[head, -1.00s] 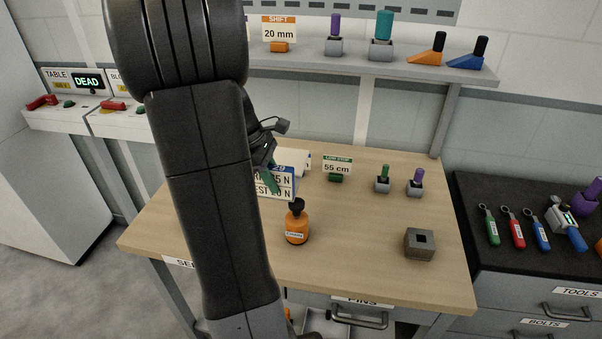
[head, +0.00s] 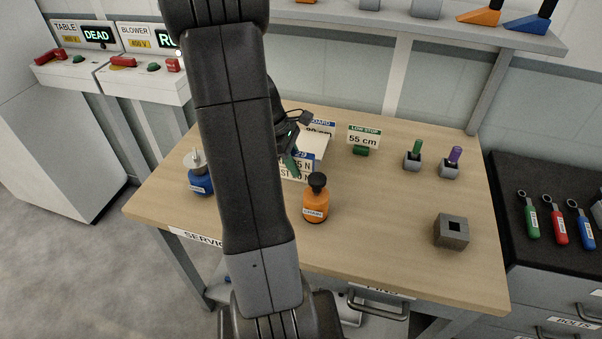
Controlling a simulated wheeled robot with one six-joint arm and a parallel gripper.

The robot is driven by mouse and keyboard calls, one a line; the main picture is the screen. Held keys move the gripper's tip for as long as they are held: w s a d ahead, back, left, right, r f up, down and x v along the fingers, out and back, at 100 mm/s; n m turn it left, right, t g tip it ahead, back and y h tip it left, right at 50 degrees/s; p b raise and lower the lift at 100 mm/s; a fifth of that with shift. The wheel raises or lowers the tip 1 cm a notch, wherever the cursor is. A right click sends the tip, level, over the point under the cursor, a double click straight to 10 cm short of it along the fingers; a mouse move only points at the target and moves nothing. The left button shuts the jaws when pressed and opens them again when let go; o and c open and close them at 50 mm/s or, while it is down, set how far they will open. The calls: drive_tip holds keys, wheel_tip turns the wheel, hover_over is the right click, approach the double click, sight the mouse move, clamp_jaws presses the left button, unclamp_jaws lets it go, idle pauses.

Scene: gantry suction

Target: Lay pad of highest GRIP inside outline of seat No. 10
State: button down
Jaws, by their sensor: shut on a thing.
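My gripper (head: 285,142) is mostly hidden behind my own dark arm, over the back middle of the wooden table (head: 390,235). It is shut on a narrow green thing (head: 291,165) that slants down in front of a white and blue card (head: 303,170). The card carries force values in N, partly covered. I cannot tell whether the green thing touches the card or the table. I cannot make out any pad with a GRIP value or an outline marked seat No. 10.
An orange bottle (head: 316,203) stands just right of my arm, a blue bottle (head: 200,178) left of it. A LOW STOP 55 cm card (head: 363,136), green (head: 413,160) and purple (head: 451,165) pins in grey blocks, and a grey holed block (head: 451,232) stand right.

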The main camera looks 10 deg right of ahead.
drive_tip(key=shift+f, duration=2.45)
drive_tip(key=shift+f, duration=0.1)
drive_tip(key=c, duration=1.6)
unclamp_jaws()
drive_tip(key=shift+f, duration=0.1)
drive_tip(key=shift+c, duration=0.2)
drive_tip(key=o, duration=0.4)
drive_tip(key=shift+o, duration=0.2)
